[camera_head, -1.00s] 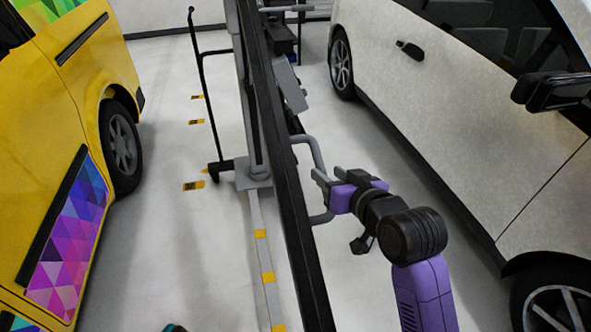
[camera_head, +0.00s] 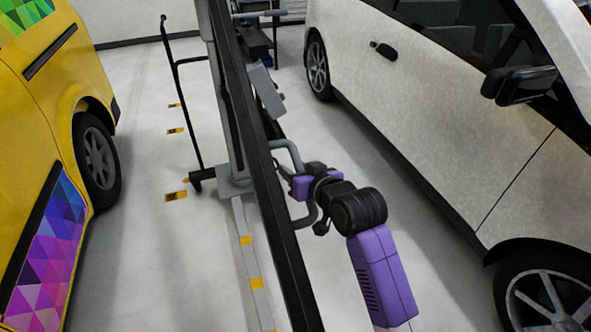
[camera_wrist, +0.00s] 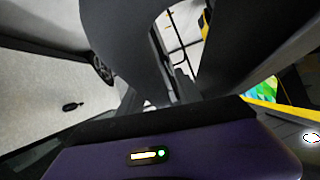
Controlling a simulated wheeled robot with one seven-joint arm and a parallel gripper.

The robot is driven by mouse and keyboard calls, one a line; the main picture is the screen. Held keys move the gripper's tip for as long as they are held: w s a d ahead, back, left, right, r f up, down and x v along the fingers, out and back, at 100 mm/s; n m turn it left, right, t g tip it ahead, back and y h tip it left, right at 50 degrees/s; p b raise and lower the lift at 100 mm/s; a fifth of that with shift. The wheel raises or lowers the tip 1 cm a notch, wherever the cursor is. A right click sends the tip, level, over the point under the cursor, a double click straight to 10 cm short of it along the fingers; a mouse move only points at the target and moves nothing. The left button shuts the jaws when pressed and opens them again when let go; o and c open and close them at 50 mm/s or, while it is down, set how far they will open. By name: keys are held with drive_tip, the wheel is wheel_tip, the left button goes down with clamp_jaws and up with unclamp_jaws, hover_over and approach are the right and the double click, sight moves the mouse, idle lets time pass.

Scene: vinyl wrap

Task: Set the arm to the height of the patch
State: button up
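A tall black beam (camera_head: 262,165) with a grey bent handle (camera_head: 288,148) on its right side stands between the two vehicles; I take this for the arm. A patch of coloured triangles (camera_head: 48,255) is on the yellow van's lower side, and a second, mostly green one (camera_head: 22,12) is higher up. My gripper (camera_head: 290,187) is at the handle, between its upper and lower bends. Its fingertips are hidden or too small to read, so I cannot tell if it grips. In the wrist view a large dark grey curved shape, probably the handle, fills the upper middle.
The yellow van (camera_head: 20,110) is on the left and a pale car (camera_head: 420,130) on the right, close beside my arm. A black rod frame (camera_head: 185,110) stands behind the beam. A floor rail (camera_head: 247,260) with yellow marks runs below it. Floor on both sides is clear.

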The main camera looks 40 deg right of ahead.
clamp_jaws()
idle(1.3)
